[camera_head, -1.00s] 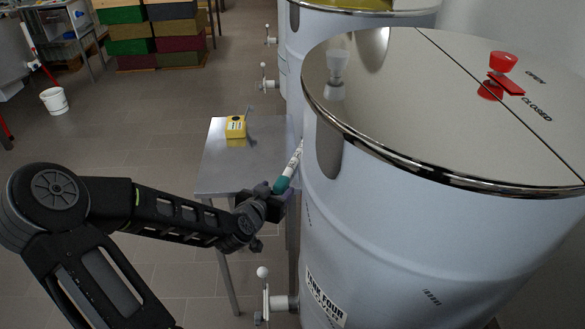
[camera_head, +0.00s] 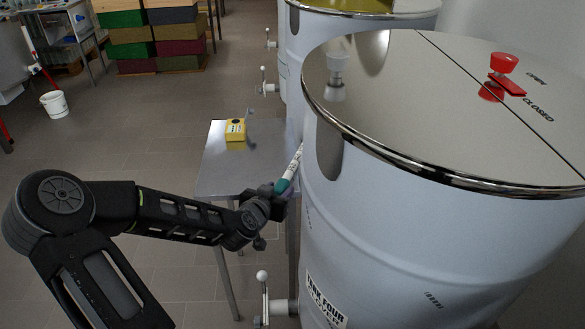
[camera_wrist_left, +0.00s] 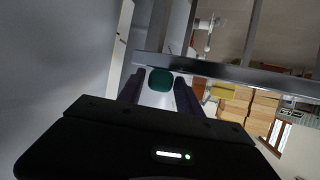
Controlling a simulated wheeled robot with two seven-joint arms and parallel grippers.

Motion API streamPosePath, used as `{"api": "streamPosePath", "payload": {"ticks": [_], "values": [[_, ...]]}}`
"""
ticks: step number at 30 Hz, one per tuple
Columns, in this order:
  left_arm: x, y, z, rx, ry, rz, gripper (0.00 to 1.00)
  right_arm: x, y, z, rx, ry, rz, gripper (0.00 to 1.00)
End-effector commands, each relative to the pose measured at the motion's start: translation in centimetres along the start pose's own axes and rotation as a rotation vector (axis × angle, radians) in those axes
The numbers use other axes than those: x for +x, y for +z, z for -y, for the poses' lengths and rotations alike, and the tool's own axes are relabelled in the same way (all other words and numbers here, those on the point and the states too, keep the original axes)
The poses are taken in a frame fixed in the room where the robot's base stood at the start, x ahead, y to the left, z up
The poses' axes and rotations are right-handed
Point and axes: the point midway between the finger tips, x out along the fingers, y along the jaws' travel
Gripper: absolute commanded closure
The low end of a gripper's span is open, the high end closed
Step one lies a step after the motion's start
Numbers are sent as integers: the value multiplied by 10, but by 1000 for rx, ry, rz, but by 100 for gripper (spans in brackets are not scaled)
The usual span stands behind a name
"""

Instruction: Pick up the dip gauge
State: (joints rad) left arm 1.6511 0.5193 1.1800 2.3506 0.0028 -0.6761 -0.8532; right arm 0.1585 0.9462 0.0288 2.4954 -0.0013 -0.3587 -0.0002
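The dip gauge is a slim white stick (camera_head: 294,165) with a teal-green end (camera_head: 282,186). It is tilted, its white part pointing up and away beside the tank wall. My left gripper (camera_head: 277,193) is at its green end, at the near right corner of the small metal table. In the left wrist view the green end (camera_wrist_left: 160,78) sits between the two fingers of my left gripper (camera_wrist_left: 160,92), which look shut on it. Whether the gauge's white tip touches the tank is unclear. My right gripper is not in view.
The large white tank (camera_head: 400,235) with a shiny lid and red knob (camera_head: 503,63) stands close on the right. The metal table (camera_head: 225,175) holds a yellow box (camera_head: 235,131). A tap (camera_head: 264,295) sticks out low. A white bucket (camera_head: 54,103) stands far left on open floor.

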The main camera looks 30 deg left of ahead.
Motion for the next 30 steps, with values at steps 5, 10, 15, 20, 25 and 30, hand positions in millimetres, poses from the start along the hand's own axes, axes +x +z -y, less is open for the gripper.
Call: {"api": "streamPosePath", "payload": {"ticks": [5,10,15,20,25,30], "values": [[0,0,0,0,0,0,74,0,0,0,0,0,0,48],[0,0,0,0,0,0,88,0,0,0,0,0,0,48],[0,0,0,0,0,0,100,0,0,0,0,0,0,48],[0,0,0,0,0,0,100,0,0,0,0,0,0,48],[0,0,0,0,0,0,100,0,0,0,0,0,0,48],[-1,-2,1,0,-1,-1,100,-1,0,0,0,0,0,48]]}}
